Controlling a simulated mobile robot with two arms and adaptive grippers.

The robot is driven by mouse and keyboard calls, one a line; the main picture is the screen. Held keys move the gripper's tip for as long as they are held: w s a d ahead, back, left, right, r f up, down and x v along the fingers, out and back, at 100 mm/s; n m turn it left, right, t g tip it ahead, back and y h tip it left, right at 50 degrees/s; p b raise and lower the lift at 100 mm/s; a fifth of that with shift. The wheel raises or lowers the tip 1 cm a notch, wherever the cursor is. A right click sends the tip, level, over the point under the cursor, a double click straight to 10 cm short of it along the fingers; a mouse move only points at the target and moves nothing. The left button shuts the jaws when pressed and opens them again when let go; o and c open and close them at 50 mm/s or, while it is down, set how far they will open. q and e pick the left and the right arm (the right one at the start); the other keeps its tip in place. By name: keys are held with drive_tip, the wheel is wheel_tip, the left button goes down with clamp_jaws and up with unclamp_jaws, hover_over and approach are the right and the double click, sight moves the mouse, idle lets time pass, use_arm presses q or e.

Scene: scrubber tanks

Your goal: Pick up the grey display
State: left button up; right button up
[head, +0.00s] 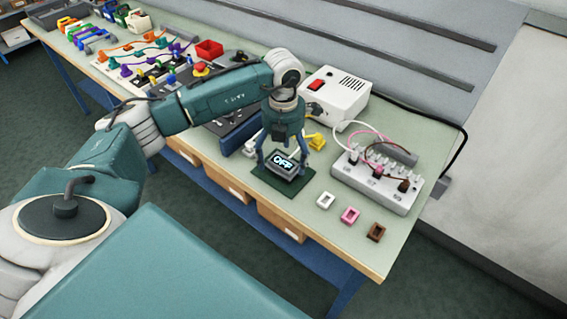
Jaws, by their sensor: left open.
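The grey display (281,165) is a small box with a dark screen that reads "OFF". It sits on a dark green mat (307,192) near the front edge of the workbench. My left gripper (281,158) is above it, pointing down, with its fingers open on either side of the display. Whether the fingers touch the display cannot be told. My right gripper is not in view.
A white box with a red switch (335,95) stands behind the gripper. A grey terminal block (376,180) with cables is to the right. White (326,200), pink (350,215) and brown (375,232) small blocks lie along the front edge.

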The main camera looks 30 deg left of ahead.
use_arm(q)
drive_tip(key=shift+w+f, duration=0.1)
drive_tip(key=shift+f, duration=1.15)
drive_tip(key=c, duration=1.4)
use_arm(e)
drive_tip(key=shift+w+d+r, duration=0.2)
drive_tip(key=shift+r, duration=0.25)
use_arm(q)
drive_tip(key=shift+r, duration=0.2)
wheel_tip(320, 180, up, 12)
drive_tip(key=b, duration=0.3)
wheel_tip(320, 180, up, 7)
drive_tip(key=p, duration=0.1)
hover_over(284, 161)
drive_tip(key=shift+s+r, duration=0.2)
drive_tip(key=shift+r, duration=0.2)
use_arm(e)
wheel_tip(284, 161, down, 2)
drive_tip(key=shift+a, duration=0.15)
